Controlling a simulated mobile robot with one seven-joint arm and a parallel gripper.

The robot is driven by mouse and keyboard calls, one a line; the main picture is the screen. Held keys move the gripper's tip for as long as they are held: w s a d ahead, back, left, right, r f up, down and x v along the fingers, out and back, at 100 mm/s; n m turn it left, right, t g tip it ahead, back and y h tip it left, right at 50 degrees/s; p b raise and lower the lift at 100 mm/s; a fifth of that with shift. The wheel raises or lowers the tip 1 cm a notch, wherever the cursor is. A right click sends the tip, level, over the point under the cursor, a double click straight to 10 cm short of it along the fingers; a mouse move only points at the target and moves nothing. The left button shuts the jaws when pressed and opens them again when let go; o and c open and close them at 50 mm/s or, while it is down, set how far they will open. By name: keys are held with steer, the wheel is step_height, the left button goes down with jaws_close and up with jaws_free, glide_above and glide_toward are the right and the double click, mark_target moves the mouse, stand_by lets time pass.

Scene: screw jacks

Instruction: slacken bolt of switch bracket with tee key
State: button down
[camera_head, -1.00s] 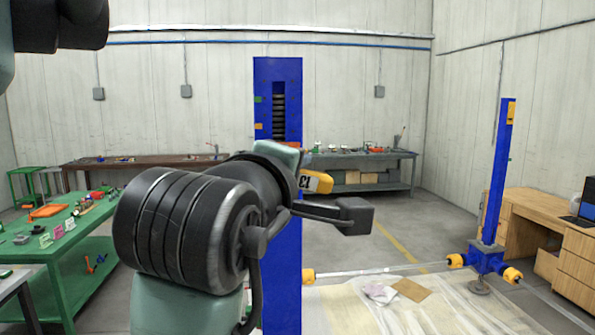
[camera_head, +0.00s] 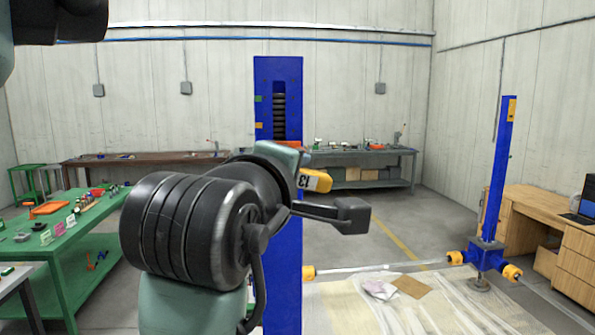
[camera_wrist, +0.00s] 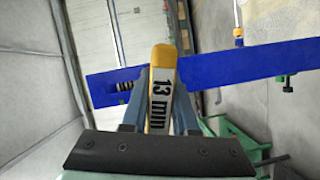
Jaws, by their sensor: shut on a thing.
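In the head view the key's yellow and white end (camera_head: 316,181) shows just right of the blue jack column (camera_head: 280,75), partly behind my arm. In the wrist view the column (camera_wrist: 225,62) lies across the picture beyond the key. I cannot tell whether the key touches anything; its working end is hidden. A small green part (camera_wrist: 286,82) sits at the column's edge. I cannot make out the switch bracket or its bolt.
A second blue column (camera_head: 497,170) stands at the right on a base with orange ends. A green table (camera_head: 70,245) with loose parts is at the left. Workbenches line the back wall, and a wooden desk (camera_head: 570,255) stands far right.

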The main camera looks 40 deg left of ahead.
steer(key=shift+w+a, duration=0.25)
stand_by(0.5)
steer(key=shift+r+n+t+y+b, duration=0.15)
steer(key=shift+n+t+y+b, duration=0.45)
steer(key=shift+n, duration=1)
steer(key=shift+r+n+t+y+b, duration=0.3)
steer(key=shift+n+b, duration=0.65)
steer(key=shift+n, duration=0.65)
steer(key=shift+r+n+t+y+b, duration=0.1)
steer(key=shift+n+t+y+b, duration=0.5)
steer(key=shift+n, duration=1)
steer(key=shift+s+d+f, duration=0.1)
steer(key=shift+s+d, duration=0.45)
